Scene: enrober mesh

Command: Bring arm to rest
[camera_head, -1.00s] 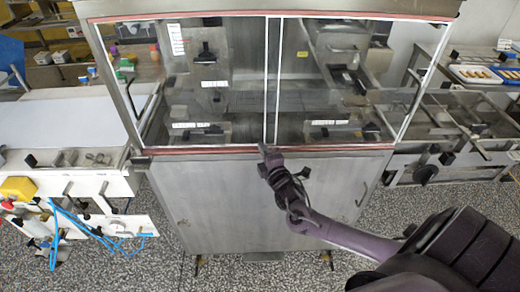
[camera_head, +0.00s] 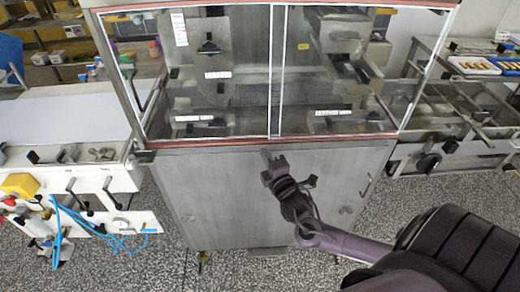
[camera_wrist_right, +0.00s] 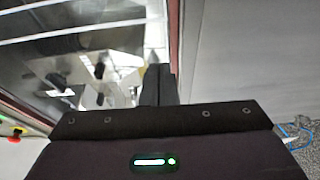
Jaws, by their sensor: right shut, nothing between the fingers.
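My right gripper (camera_head: 268,157) is shut and empty. In the head view it is in front of the steel enrober cabinet (camera_head: 225,200), just below the red lower edge of its glass doors. My right arm (camera_head: 335,240) comes in from the lower right. In the right wrist view the shut fingers (camera_wrist_right: 158,86) stand at the middle, with the glass on the left and the grey cabinet panel (camera_wrist_right: 245,60) on the right. Whether the fingertips touch the cabinet cannot be told. My left gripper does not show.
The glass doors (camera_head: 225,100) of the enrober are closed. A white conveyor table (camera_head: 60,125) with hoses and levers stands at the left. Steel rails with a black knob (camera_head: 429,163) stand at the right, and trays (camera_head: 474,66) lie behind. Speckled floor is clear at the front.

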